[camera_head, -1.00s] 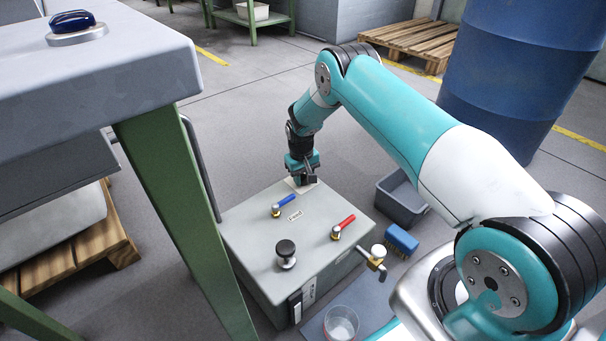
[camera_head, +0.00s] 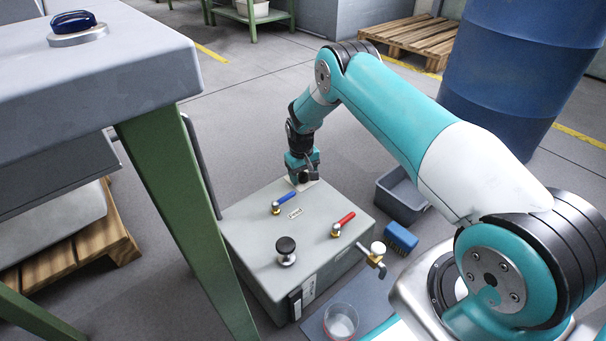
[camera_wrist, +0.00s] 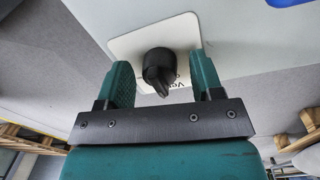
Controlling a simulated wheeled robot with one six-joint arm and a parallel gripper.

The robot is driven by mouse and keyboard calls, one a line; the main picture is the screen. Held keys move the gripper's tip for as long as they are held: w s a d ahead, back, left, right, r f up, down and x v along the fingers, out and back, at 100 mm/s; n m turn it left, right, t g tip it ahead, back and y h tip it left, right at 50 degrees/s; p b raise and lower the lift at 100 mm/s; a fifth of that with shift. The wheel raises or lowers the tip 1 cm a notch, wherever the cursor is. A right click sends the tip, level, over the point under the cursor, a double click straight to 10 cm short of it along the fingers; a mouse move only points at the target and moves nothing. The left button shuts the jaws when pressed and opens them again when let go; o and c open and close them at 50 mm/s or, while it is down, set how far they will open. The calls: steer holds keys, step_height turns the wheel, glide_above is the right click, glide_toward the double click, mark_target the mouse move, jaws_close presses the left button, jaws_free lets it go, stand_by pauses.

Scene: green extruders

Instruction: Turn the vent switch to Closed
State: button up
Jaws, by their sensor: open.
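The vent switch (camera_wrist: 157,68) is a black rotary knob on a pale label plate (camera_wrist: 128,43), seen in the wrist view. The plate's lettering is partly hidden by the knob and a finger. My gripper (camera_wrist: 163,80) is open, one finger on each side of the knob, with a visible gap on both sides. In the head view my gripper (camera_head: 303,178) is at the far edge of the grey box (camera_head: 325,235), over the plate, and mostly hides the knob.
On the box top are a blue-handled valve (camera_head: 284,203), a red-handled valve (camera_head: 343,224) and a black round knob (camera_head: 286,250). A grey bin (camera_head: 402,203) and a blue brush (camera_head: 401,238) lie to the right. A green table leg (camera_head: 185,220) stands close on the left.

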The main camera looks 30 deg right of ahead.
step_height(320, 180, up, 18)
steer(key=p, duration=0.7)
steer(key=shift+a+f, duration=0.25)
steer(key=shift+a, duration=0.2)
step_height(320, 180, up, 14)
steer(key=f+n+y, duration=0.1)
steer(key=n, duration=0.1)
glide_above(300, 176)
steer(key=s+a, duration=0.5)
steer(key=a, duration=0.3)
steer(key=s+a+r+n+y+p, duration=0.1)
steer(key=s+a+r, duration=0.4)
steer(key=s+r, duration=0.3)
steer(key=s+a+r+n+y, duration=0.1)
steer(key=s+a+r, duration=0.15)
steer(key=s, duration=0.55)
steer(key=s+a+r+n+y, duration=0.15)
steer(key=s+r, duration=0.25)
steer(key=s, duration=0.4)
steer(key=s+a+r+n, duration=0.1)
steer(key=s+a+r, duration=0.15)
steer(key=s, duration=0.65)
step_height(300, 176, up, 38)
steer(key=p, duration=3.9)
steer(key=shift+d+r, duration=0.15)
steer(key=shift+r, duration=0.1)
steer(key=shift+s, duration=0.1)
